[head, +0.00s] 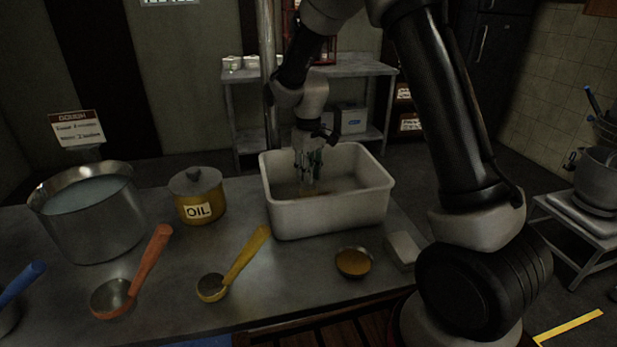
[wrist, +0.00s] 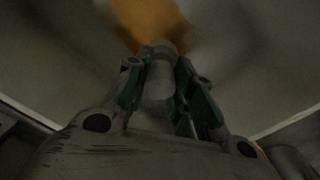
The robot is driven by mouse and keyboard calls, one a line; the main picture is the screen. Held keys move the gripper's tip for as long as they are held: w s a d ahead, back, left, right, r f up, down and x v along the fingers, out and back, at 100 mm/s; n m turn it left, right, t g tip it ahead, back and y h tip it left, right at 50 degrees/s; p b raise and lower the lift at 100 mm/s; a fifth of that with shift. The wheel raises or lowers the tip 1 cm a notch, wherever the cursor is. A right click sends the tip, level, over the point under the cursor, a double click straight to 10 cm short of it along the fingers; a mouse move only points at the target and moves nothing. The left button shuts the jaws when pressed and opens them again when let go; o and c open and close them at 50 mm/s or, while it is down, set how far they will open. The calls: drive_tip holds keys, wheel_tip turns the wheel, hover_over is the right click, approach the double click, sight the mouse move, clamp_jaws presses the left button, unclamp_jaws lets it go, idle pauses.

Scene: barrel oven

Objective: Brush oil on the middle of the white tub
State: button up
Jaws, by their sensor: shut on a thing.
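The white tub (head: 327,218) stands on the steel table, open at the top. My gripper (head: 308,180) reaches down inside it, left of its middle in the head view. In the wrist view my gripper (wrist: 165,75) is shut on a pale, round-ended handle (wrist: 160,78), likely the brush. Past the handle, a blurred orange-brown patch (wrist: 150,20) shows against the grey tub floor (wrist: 230,60); I cannot tell whether it is bristles or oil. The brush's lower end is hidden in the head view. A yellow pot labelled OIL (head: 199,198), lid on, stands left of the tub.
A large steel pot (head: 90,225) of pale liquid stands at the left. An orange-handled ladle (head: 135,275) and a yellow-handled ladle (head: 235,265) lie in front. A small bowl of orange-brown stuff (head: 353,263) and a white block (head: 403,247) sit before the tub. The tub's walls surround my gripper.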

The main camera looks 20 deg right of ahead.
drive_tip(key=shift+r, duration=2.35)
